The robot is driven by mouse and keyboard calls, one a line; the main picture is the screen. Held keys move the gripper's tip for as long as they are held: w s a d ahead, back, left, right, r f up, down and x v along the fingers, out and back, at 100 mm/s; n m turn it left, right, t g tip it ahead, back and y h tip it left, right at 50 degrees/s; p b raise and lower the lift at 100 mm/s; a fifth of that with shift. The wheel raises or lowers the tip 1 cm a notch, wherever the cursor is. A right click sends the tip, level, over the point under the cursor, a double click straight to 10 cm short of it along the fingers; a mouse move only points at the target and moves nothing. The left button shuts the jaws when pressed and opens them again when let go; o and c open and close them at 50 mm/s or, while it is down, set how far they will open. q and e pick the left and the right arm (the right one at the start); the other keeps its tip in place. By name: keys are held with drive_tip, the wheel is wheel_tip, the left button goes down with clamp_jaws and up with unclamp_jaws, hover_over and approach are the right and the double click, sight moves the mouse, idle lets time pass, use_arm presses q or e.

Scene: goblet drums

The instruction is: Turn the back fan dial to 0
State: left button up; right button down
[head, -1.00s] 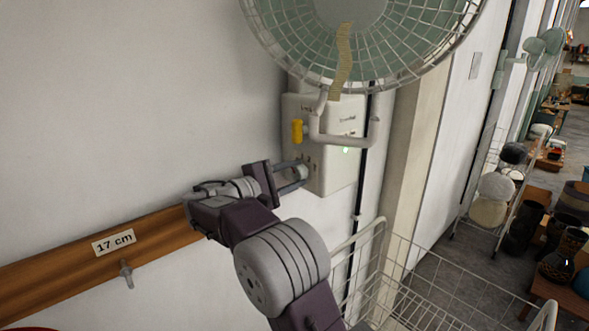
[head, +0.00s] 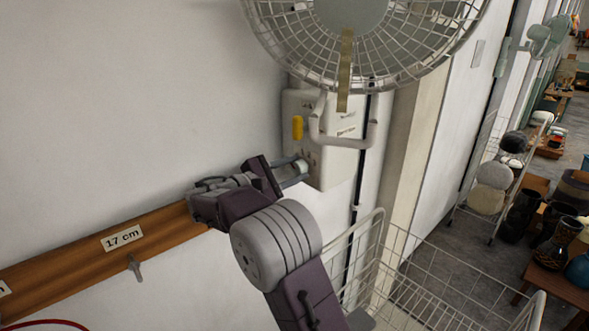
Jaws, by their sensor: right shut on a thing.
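The fan's white control box (head: 330,165) is on the wall below the wall fan (head: 360,35). The dial (head: 302,166), a pale knob, is low on the box's left side. My right gripper (head: 298,174) is shut on the dial, coming from the left, with its fingers either side of it. The fingers hide part of the dial, and its marks are too small to read. A tan ribbon (head: 344,75) hangs straight down from the fan. No green light shows on the box. My left gripper is not in view.
A yellow piece (head: 297,128) is on the box above the dial, and a white bent bracket (head: 345,140) crosses its front. A wooden rail (head: 60,265) with a hook runs along the wall. A wire basket (head: 440,290) stands at lower right, with drums and shelves beyond.

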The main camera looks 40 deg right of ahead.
drive_tip(key=shift+f, duration=0.15)
drive_tip(key=c, duration=0.9)
unclamp_jaws()
drive_tip(key=shift+a, duration=0.1)
drive_tip(key=shift+a, duration=0.2)
drive_tip(key=a+b, duration=0.3)
drive_tip(key=a, duration=0.5)
drive_tip(key=shift+s+a+r+b, duration=0.3)
drive_tip(key=shift+s+a+r, duration=0.05)
drive_tip(key=shift+s, duration=0.05)
drive_tip(key=shift+d, duration=0.15)
